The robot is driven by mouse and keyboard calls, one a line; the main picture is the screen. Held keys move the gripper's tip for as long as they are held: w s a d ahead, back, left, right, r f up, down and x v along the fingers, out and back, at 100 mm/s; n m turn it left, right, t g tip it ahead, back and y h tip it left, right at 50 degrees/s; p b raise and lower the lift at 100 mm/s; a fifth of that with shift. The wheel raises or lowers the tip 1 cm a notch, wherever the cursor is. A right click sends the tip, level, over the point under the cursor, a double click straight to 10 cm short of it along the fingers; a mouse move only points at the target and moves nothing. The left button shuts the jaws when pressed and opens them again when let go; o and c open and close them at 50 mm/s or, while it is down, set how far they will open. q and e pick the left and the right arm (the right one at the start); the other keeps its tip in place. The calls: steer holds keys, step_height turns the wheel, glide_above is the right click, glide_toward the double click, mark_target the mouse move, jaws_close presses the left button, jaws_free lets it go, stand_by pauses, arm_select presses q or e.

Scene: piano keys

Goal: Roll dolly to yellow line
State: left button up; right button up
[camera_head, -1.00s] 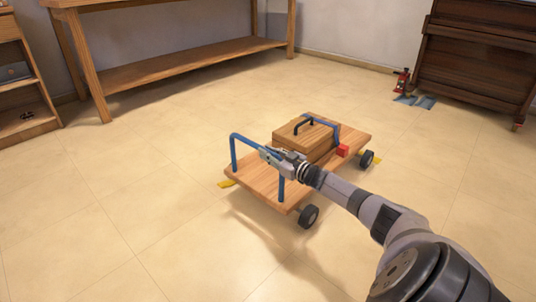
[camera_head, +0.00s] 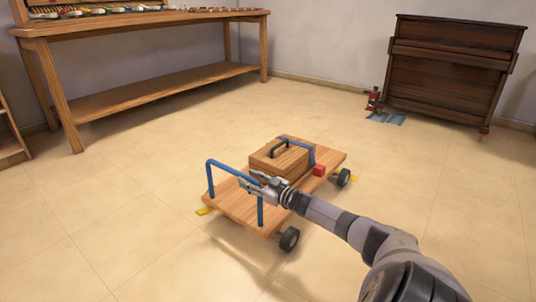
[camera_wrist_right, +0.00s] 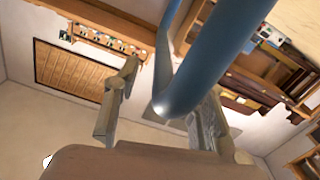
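The dolly (camera_head: 230,209) is a flat wooden platform with dark wheels and a blue U-shaped handle (camera_head: 209,180) at its left end. A yellow line (camera_head: 205,211) shows on the floor at the dolly's left corner and again beyond its right end; the stretch between is hidden under the dolly. My right gripper (camera_head: 249,182) is at the handle's near corner. In the right wrist view the blue bar (camera_wrist_right: 187,88) passes between its two spread fingers, with a gap to the left finger. My left gripper is not in view.
A wooden box (camera_head: 281,160) with a black handle and blue strap rides on the dolly, beside a small red block (camera_head: 319,170). A workbench (camera_head: 150,91) and a dark piano (camera_head: 445,75) stand at the walls. A red jack (camera_head: 373,98) is near the piano.

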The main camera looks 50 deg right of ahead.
steer(key=s, duration=1)
steer(key=shift+d, duration=0.15)
stand_by(0.4)
